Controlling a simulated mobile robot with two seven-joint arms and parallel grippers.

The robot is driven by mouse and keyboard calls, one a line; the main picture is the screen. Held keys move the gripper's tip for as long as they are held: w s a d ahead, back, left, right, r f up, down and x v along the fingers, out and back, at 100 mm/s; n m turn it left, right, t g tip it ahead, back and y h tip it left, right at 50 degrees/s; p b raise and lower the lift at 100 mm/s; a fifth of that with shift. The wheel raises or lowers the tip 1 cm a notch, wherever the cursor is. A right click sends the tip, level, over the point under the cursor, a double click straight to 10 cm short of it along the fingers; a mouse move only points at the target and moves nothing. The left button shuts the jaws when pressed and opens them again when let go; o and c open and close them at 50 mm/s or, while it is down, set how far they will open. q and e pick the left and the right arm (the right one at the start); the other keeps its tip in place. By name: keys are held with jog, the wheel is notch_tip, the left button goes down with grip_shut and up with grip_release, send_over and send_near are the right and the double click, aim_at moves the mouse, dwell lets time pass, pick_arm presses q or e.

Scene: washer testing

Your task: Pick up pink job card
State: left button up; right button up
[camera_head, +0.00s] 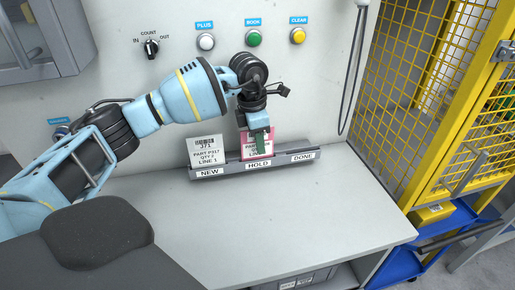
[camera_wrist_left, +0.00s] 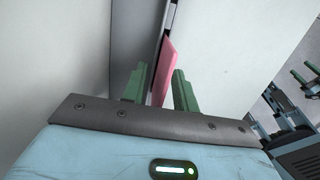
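The pink job card (camera_head: 248,153) stands in the HOLD slot of the grey card rack (camera_head: 228,169), partly hidden by my left gripper. My left gripper (camera_head: 262,144) is at the card, pointing down in front of the wall panel. In the left wrist view its two green fingers (camera_wrist_left: 159,88) are apart, with the pink card (camera_wrist_left: 167,68) edge-on between them and gaps beside it. A blue and green part, possibly my right arm, shows small at the right edge of the left wrist view; its gripper's state is unclear.
A white card (camera_head: 206,151) marked 371 stands in the NEW slot, left of the pink card. The DONE slot (camera_head: 302,156) is empty. Buttons and a COUNT knob (camera_head: 151,47) are on the panel above. The grey worktop (camera_head: 290,205) is clear. A yellow cage (camera_head: 420,100) is at right.

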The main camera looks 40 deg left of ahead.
pick_arm(q)
jog(key=shift+f, duration=0.2)
jog(key=shift+c, duration=0.3)
grip_shut()
